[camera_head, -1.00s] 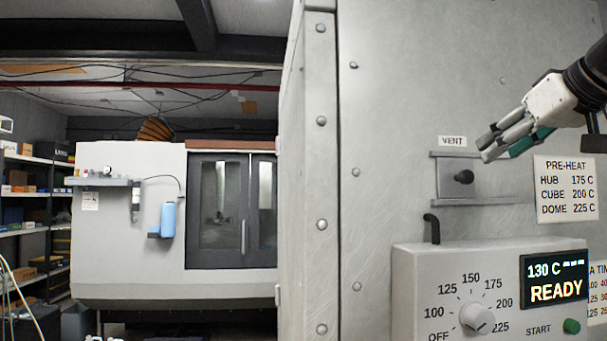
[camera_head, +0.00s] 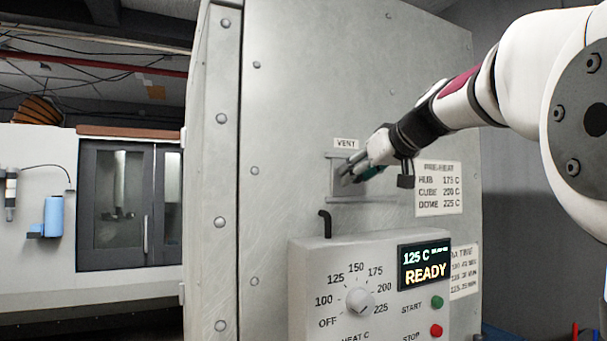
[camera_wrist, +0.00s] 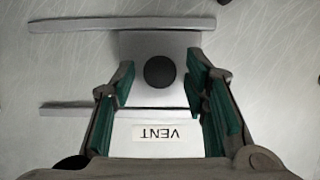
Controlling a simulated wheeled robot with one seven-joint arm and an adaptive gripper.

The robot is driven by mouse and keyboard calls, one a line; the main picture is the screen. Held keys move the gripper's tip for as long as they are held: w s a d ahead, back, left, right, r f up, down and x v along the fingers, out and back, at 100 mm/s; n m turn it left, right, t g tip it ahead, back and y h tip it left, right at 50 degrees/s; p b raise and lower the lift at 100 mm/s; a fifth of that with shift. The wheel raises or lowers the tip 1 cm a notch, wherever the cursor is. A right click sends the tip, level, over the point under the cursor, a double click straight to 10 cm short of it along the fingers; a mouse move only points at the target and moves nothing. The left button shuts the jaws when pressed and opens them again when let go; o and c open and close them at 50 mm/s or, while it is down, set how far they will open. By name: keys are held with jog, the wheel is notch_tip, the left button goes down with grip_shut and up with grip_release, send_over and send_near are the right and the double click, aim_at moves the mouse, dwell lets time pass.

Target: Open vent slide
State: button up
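The vent slide is a grey plate (camera_head: 335,180) between two rails on the oven's upright panel, under a VENT label (camera_head: 346,143). The plate also shows in the wrist view (camera_wrist: 135,45), where the scene is upside down. Its round black knob (camera_wrist: 160,72) stands out from the plate. My gripper (camera_head: 352,174) is at the plate and hides the knob in the head view. In the wrist view my gripper (camera_wrist: 160,82) is open, with its green-padded fingers to either side of the knob and a visible gap on both sides. Contact depth is unclear.
A control box (camera_head: 330,255) with a dial (camera_head: 359,301), a READY display (camera_head: 424,266) and buttons juts out below the vent. A black hooked handle (camera_head: 325,222) rises above it. A pre-heat sign (camera_head: 438,188) is right of the vent.

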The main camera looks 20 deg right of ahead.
grip_shut()
jog(key=d, duration=0.8)
jog(key=shift+w+d, duration=0.15)
jog(key=shift+o, duration=1.5)
grip_release()
jog(key=shift+r, duration=0.1)
jog(key=v, duration=1.2)
